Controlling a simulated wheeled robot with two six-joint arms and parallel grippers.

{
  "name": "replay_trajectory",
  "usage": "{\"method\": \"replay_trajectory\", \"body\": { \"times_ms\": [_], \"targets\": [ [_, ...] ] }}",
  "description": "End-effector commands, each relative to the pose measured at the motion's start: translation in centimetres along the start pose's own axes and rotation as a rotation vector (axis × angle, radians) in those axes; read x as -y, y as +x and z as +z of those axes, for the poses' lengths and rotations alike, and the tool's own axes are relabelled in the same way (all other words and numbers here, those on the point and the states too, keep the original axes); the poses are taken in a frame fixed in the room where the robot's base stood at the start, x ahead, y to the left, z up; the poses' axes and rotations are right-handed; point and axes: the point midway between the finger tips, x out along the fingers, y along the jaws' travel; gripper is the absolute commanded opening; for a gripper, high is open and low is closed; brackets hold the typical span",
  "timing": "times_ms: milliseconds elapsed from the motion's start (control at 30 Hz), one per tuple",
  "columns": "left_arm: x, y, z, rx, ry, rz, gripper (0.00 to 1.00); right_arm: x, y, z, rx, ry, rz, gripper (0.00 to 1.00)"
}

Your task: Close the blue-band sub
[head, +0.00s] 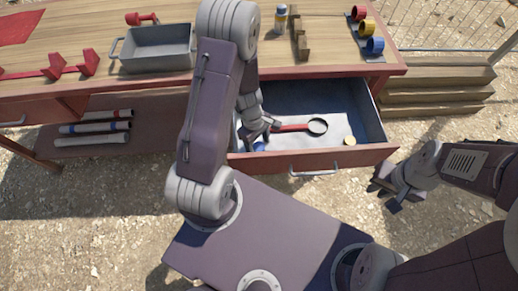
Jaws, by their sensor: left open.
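A blue object (259,146) lies in the open drawer at its left side, partly hidden by my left arm; I cannot tell whether it is part of a sub. My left gripper (262,134) is open and reaches down into the drawer, close above or beside this object. A blue ring-shaped piece (375,46) sits on a grey plate on the tabletop, beside yellow and red ones. A blue-banded tube (95,127) lies on the lower shelf at left. My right gripper (386,191) hangs to the right of the drawer, apart from everything; its jaw opening is unclear.
The drawer (372,112) stands pulled out and also holds a red-handled magnifier (300,127) and a small yellow disc (349,140). A grey tray (158,50), a bottle (281,18) and a brown notched rack (299,38) stand on the table. Wooden steps (435,90) are at right.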

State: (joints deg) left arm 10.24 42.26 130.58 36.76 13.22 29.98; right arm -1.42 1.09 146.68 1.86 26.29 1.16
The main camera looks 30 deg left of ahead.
Motion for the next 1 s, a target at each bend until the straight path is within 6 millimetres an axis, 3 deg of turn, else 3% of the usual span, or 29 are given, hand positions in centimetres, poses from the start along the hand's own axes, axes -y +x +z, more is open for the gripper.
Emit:
{"method": "replay_trajectory", "body": {
  "times_ms": [267,500,767,1000],
  "targets": [
    [0.0,-0.1,0.0,0.000,0.000,0.000,0.65,0.0,-0.1,0.0,0.000,0.000,0.000,0.19],
    [0.0,-0.1,0.0,0.000,0.000,0.000,0.02,0.0,-0.1,0.0,0.000,0.000,0.000,0.19],
    [0.0,-0.5,0.1,0.000,0.000,0.001,0.01,0.0,-0.5,-0.1,0.000,0.000,0.000,0.19],
    [-0.1,-5.7,0.8,-0.001,0.001,0.003,0.01,0.1,-4.0,-0.4,0.000,0.000,0.000,0.19]
  ]
}}
